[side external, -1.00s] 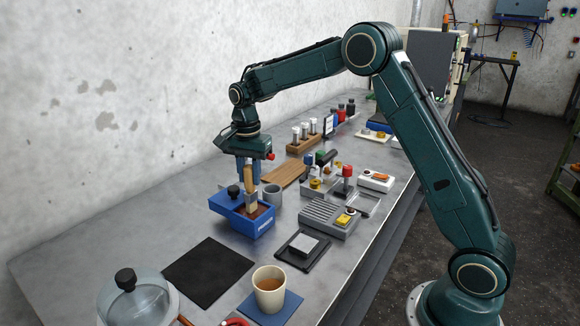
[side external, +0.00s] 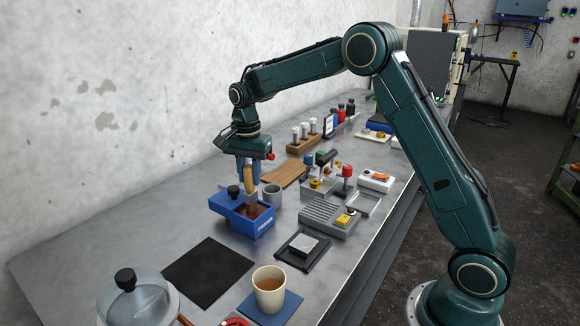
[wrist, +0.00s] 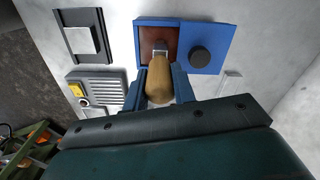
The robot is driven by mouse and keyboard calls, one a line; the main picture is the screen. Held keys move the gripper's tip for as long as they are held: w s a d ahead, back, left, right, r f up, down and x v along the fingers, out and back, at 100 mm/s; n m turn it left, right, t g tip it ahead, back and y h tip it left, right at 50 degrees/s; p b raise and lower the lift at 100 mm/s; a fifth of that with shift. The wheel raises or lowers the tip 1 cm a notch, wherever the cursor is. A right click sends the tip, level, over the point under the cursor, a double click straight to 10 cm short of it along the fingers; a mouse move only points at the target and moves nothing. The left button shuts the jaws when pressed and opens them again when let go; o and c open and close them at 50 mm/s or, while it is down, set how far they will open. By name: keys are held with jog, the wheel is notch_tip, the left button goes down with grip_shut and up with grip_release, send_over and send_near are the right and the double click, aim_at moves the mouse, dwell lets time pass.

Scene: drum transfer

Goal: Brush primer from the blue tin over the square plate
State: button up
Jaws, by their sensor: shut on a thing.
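The blue tin (side external: 250,228) is a box labelled PRIMER on the bench, with reddish-brown primer inside and a lid part with a black knob (side external: 233,190) at its left. My gripper (side external: 249,178) is shut on the wooden handle of a brush (side external: 249,183), held upright over the tin's open part. In the wrist view the handle (wrist: 159,82) sits between the fingers, and the brush's lower end is over or in the primer (wrist: 153,38); bristle depth is hidden. A square light-grey plate (side external: 304,245) lies on a dark mat right of the tin; it also shows in the wrist view (wrist: 79,40).
A grey cup (side external: 272,194) stands close behind the tin. A ribbed grey block (side external: 327,218) with a yellow switch is to the right. A black mat (side external: 208,272), a cup of tea (side external: 269,288) and a glass pot (side external: 138,300) are in front.

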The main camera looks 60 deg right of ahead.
jog(key=shift+f, duration=0.1)
jog(key=shift+r, duration=3.55)
jog(key=s+a+f+n, duration=0.2)
jog(key=a+f+n, duration=0.5)
jog(key=a+n, duration=0.1)
jog(key=s+d+f+n, duration=0.3)
jog(key=s+n, duration=0.4)
jog(key=shift+s, duration=0.25)
jog(key=s+d+r, duration=0.3)
jog(key=s+r, duration=0.4)
jog(key=r, duration=0.1)
jog(key=shift+r, duration=0.15)
